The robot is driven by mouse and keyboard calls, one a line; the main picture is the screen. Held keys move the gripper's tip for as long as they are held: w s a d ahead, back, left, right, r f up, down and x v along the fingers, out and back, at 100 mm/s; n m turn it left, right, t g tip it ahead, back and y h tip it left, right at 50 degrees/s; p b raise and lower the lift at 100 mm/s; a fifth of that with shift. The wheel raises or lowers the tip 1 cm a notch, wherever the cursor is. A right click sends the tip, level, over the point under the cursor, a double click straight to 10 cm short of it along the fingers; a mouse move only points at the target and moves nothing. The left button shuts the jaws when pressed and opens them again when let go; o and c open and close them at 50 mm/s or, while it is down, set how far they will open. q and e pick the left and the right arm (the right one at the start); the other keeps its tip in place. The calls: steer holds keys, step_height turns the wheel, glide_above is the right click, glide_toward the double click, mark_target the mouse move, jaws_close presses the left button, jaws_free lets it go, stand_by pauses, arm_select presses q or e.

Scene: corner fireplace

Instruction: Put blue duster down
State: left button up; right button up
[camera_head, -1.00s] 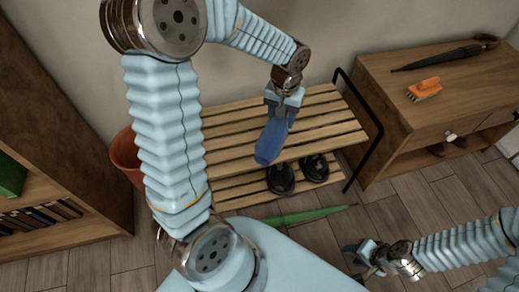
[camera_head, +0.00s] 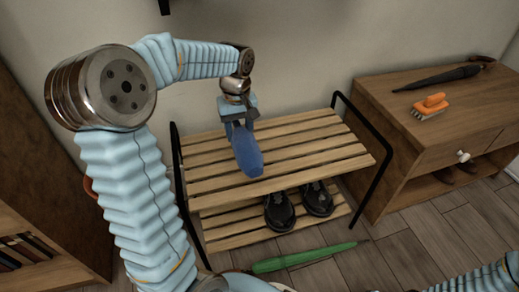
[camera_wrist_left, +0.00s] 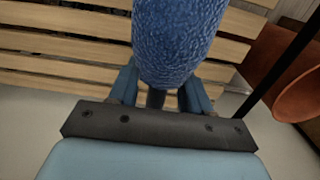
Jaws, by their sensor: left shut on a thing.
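The blue duster (camera_head: 247,152) is fuzzy and long. It shows large in the left wrist view (camera_wrist_left: 177,38), over the slats of the bench. My left gripper (camera_head: 239,120) is shut on the duster's dark handle, with a finger on either side of it. The duster is at the upper slats of the wooden shoe bench (camera_head: 320,146); I cannot tell whether it touches them. My right gripper is out of the head view; only part of my right arm shows at the lower right.
Black shoes (camera_head: 279,211) stand on the bench's lower shelf. A green closed umbrella (camera_head: 305,257) lies on the floor in front. The wooden cabinet (camera_head: 400,146) at right carries an orange brush (camera_head: 432,104) and a black umbrella (camera_head: 437,78). The bench's right upper slats are clear.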

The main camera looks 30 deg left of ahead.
arm_select(q)
steer(key=w+f, duration=0.2)
steer(key=w+d+f, duration=0.1)
steer(key=w+f, duration=0.1)
steer(key=w+d+f+b, duration=0.1)
steer(key=f, duration=0.1)
steer(key=shift+w+d+f, duration=0.15)
steer(key=shift+w+f, duration=0.05)
steer(key=shift+w, duration=0.2)
step_height(320, 180, down, 4)
steer(key=shift+w+r+b, duration=0.15)
steer(key=shift+r+b, duration=0.1)
steer(key=shift+b, duration=0.2)
steer(key=shift+r, duration=0.1)
steer(key=o, duration=1.1)
step_height(320, 180, up, 12)
steer(key=p, duration=0.2)
steer(key=shift+p, duration=0.35)
